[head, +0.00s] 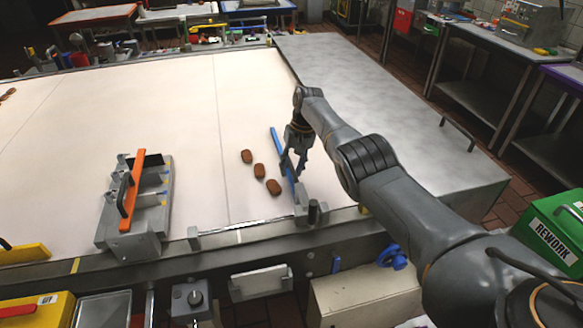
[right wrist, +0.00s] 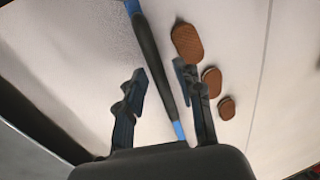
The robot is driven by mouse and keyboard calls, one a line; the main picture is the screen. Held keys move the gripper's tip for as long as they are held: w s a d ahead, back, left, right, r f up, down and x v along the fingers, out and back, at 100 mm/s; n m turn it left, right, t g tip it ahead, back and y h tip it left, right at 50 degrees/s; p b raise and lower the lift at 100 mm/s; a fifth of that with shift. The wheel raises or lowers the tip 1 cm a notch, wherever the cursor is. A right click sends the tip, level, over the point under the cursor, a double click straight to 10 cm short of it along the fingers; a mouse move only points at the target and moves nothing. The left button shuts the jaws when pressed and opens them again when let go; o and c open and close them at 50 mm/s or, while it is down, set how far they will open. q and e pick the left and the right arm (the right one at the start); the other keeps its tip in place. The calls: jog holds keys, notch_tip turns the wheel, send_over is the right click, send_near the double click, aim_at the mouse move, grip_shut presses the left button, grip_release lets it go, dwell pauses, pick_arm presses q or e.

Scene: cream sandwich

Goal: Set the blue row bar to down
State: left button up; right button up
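The blue row bar (head: 275,138) is a slim bar at the right side of the pale belt, running from a grey mount (head: 305,208) at the near edge. In the right wrist view the bar (right wrist: 135,8) has blue ends and a dark middle grip. My right gripper (head: 287,160) is at the bar, partly covering it in the head view. In the right wrist view the right gripper (right wrist: 160,72) is open, with its fingers apart on either side of the dark grip. Whether either finger touches it I cannot tell. My left gripper is out of view.
Several brown biscuits (head: 259,170) lie on the belt (head: 180,100) just left of the bar; they also show in the right wrist view (right wrist: 187,44). A grey fixture with an orange bar (head: 131,190) stands farther left. A grey metal housing (head: 370,75) is at right.

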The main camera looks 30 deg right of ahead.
jog(key=shift+r, duration=0.55)
notch_tip(320, 180, up, 11)
jog(key=d, duration=0.2)
jog(key=shift+s+f, duration=0.2)
jog(key=shift+s, duration=0.1)
jog(key=shift+d, duration=0.1)
